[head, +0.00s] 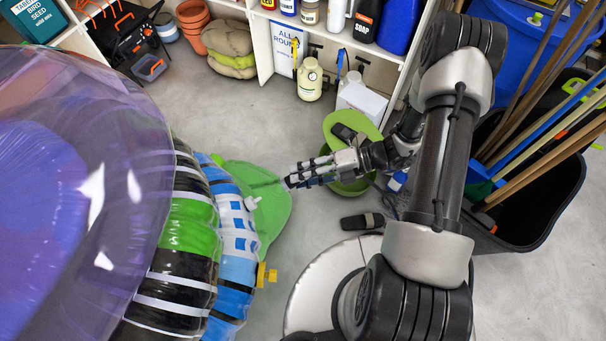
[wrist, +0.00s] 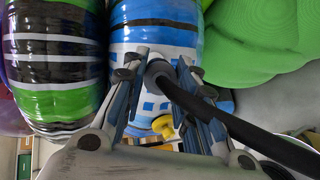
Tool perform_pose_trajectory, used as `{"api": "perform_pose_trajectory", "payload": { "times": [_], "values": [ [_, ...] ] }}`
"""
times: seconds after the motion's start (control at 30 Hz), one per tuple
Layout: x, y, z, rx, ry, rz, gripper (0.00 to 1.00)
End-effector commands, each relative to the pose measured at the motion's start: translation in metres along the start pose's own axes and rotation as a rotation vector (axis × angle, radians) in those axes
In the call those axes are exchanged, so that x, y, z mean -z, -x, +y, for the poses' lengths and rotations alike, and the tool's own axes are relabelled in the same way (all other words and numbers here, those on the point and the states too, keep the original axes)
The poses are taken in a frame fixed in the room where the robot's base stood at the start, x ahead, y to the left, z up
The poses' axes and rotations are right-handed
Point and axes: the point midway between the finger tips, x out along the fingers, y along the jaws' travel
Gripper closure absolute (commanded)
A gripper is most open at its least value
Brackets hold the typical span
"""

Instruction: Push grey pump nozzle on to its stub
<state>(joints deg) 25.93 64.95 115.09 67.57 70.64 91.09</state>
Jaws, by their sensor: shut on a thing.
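The grey pump nozzle (wrist: 155,72) is between my gripper's fingers in the wrist view, with a dark hose (wrist: 240,127) running from it to the lower right. My gripper (head: 289,182) is shut on the nozzle and points left in the head view; its fingers also flank the nozzle in the wrist view (wrist: 160,68). A small white stub (head: 252,203) sticks out of the blue-and-white striped inflatable (head: 232,222). The gripper tip is a short way right of the stub. Contact cannot be told.
A yellow valve (head: 267,275) sits lower on the inflatable. A large purple transparent inflatable (head: 95,170) fills the left. A green inflatable (head: 268,212) lies behind the stub. A black bin (head: 535,205) with poles stands right.

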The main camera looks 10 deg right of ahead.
Motion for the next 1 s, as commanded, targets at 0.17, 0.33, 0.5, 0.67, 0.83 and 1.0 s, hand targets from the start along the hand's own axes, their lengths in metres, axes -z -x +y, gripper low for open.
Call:
{"api": "perform_pose_trajectory", "payload": {
  "times": [0.17,0.33,0.5,0.67,0.83,1.0],
  "values": [
    [0.002,-0.007,-0.001,-0.006,-0.006,-0.010,1.00],
    [0.006,-0.023,-0.002,-0.004,-0.005,-0.007,1.00],
    [0.011,-0.039,-0.002,-0.004,-0.004,-0.006,1.00],
    [0.015,-0.051,0.000,-0.005,-0.003,-0.006,1.00],
    [0.017,-0.059,0.000,-0.004,-0.003,-0.007,1.00],
    [0.018,-0.061,0.000,-0.004,-0.002,-0.008,1.00]
  ]
}}
